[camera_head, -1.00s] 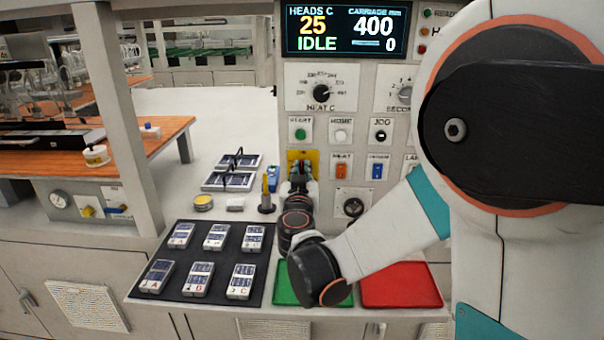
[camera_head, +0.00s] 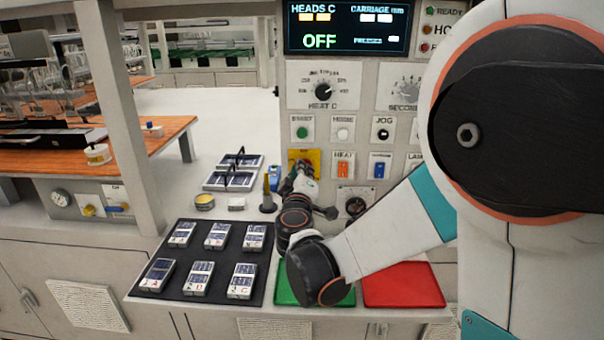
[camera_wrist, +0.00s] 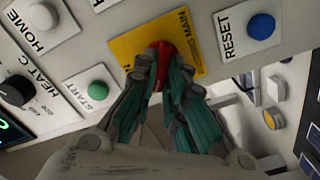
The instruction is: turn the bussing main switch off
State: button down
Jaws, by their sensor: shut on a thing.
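The main switch is a red handle (camera_wrist: 163,64) on a yellow plate (camera_wrist: 127,47) marked MAIN in the wrist view. My gripper (camera_wrist: 160,78) is at the panel with its two fingers closed around the red handle. In the head view the yellow plate (camera_head: 314,157) shows above my gripper (camera_head: 303,168), and the handle is hidden behind my fingers. The display (camera_head: 346,28) reads OFF.
Close around the switch are the blue RESET button (camera_wrist: 261,26), the green START button (camera_wrist: 98,90) and the orange HEAT rocker (camera_head: 343,170). Below lie a black mat (camera_head: 209,265) with several labelled modules, a green tray (camera_head: 287,292) and a red tray (camera_head: 402,285).

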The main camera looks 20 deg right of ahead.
jog(key=shift+a+f+n+b, duration=0.1)
jog(key=shift+f+n+b, duration=0.05)
jog(key=shift+n, duration=1.7)
jog(key=shift+f+n+b, duration=0.15)
jog(key=shift+n, duration=1.7)
jog(key=c, duration=1.6)
grip_release()
jog(key=shift+c, duration=0.2)
jog(key=shift+s, duration=0.1)
jog(key=v, duration=0.7)
jog(key=shift+s, duration=0.15)
